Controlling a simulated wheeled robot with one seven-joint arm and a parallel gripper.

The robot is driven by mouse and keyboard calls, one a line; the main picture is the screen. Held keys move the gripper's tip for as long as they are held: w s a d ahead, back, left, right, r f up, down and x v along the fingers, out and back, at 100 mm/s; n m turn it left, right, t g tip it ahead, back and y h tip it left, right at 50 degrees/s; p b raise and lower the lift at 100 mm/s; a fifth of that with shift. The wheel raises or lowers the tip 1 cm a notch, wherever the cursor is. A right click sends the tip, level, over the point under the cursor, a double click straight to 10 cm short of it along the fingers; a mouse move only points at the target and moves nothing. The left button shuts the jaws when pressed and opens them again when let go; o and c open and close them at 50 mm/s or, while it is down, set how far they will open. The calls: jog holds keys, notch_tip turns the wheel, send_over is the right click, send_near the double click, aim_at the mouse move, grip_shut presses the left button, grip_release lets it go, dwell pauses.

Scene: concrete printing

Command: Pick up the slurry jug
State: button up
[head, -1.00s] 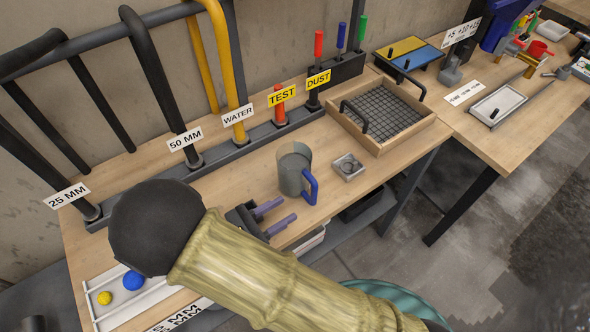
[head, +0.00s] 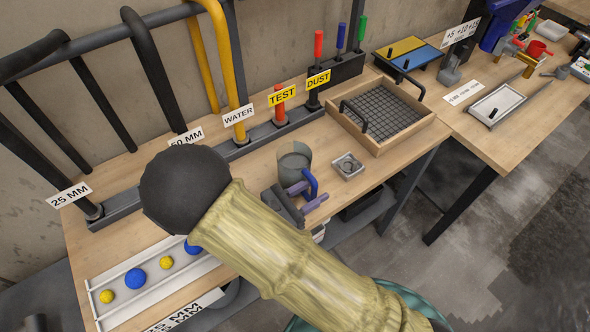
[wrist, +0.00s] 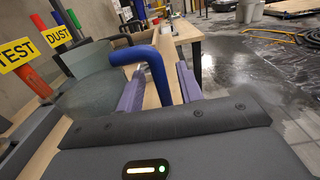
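The slurry jug (head: 291,164) is a grey, open-topped vessel standing upright on the wooden bench, with a blue handle (head: 312,182) facing the front edge. My gripper (head: 312,192) has two purple fingers and is at the handle, low beside the jug. In the wrist view the grey jug (wrist: 95,82) is at the left. Its blue handle (wrist: 150,62) curves down between the two spread fingers (wrist: 160,88). The gripper is open; I cannot tell whether either finger touches the handle. The gripper body hides the lower part of the handle and some of the jug.
A small metal box (head: 347,166) sits close right of the jug. A wooden tray with a mesh (head: 390,118) lies farther right. Labelled pipes and a rail (head: 240,148) stand behind. A white tray with yellow and blue balls (head: 120,314) is at the left front.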

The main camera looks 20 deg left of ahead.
jog(key=shift+w+d, duration=0.3)
jog(key=shift+w, duration=0.05)
grip_shut()
